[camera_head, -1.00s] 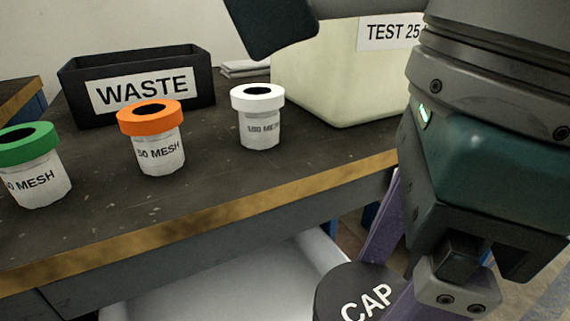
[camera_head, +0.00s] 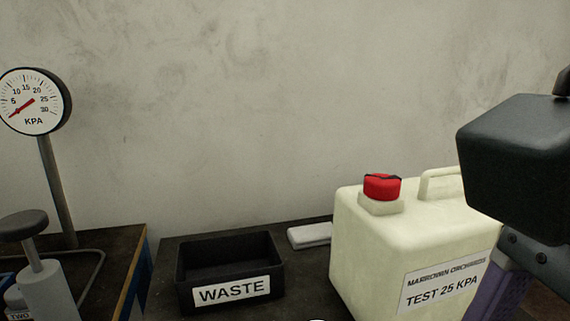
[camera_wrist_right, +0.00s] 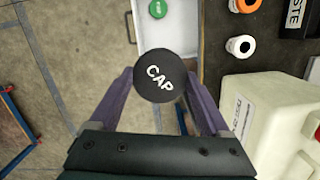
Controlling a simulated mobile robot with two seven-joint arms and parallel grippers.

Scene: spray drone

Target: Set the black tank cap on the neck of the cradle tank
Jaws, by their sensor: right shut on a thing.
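The black tank cap (camera_wrist_right: 158,70), a round disc marked CAP in white, is between the purple fingers of my right gripper (camera_wrist_right: 160,79) in the right wrist view. The gripper is shut on it. In the head view a dark block and a purple part of my right arm show at the right edge; the cap is out of that view. A cream tank (camera_head: 410,245) labelled TEST 25 KPA stands on the bench with a red cap (camera_head: 382,187) on top. I cannot tell whether it is the cradle tank. My left gripper is not in view.
A black WASTE bin (camera_head: 230,272) stands left of the cream tank, with a KPA gauge (camera_head: 33,101) and a hand pump (camera_head: 45,285) farther left.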

